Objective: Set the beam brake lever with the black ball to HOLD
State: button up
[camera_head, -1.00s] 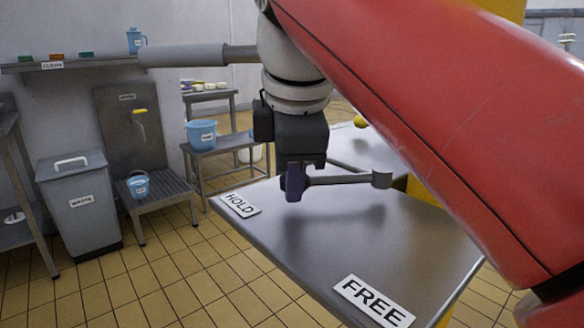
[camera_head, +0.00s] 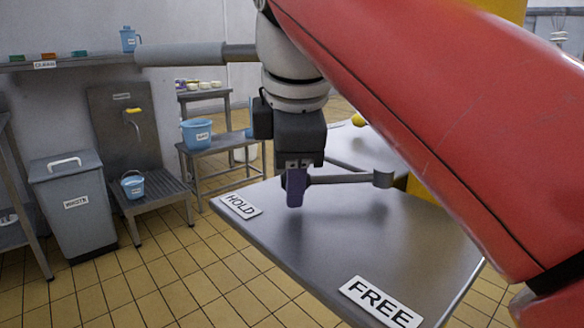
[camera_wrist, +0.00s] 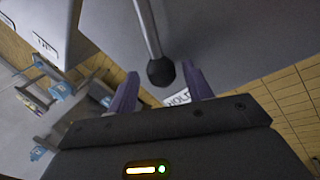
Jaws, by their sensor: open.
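The beam brake lever (camera_head: 345,179) is a grey rod over a metal table, running left from a round pivot (camera_head: 382,178). Its black ball (camera_wrist: 161,72) shows in the wrist view and is hidden behind a finger in the head view. My gripper (camera_wrist: 160,70) is open, its purple fingers on either side of the ball; I cannot tell whether they touch it. It also shows in the head view (camera_head: 295,200), at the lever's left end. The HOLD plate (camera_head: 240,205) lies at the table's left corner, just past the ball in the wrist view. The FREE plate (camera_head: 381,302) lies at the front edge.
The metal table top (camera_head: 320,250) is otherwise clear. My red arm link covers the right of the head view. A grey waste bin (camera_head: 75,205), a small blue bucket (camera_head: 133,187) and a larger blue bucket (camera_head: 196,134) stand at the left, apart from the table.

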jog(key=v, duration=0.7)
jog(key=shift+r, duration=0.35)
jog(key=shift+s, duration=0.25)
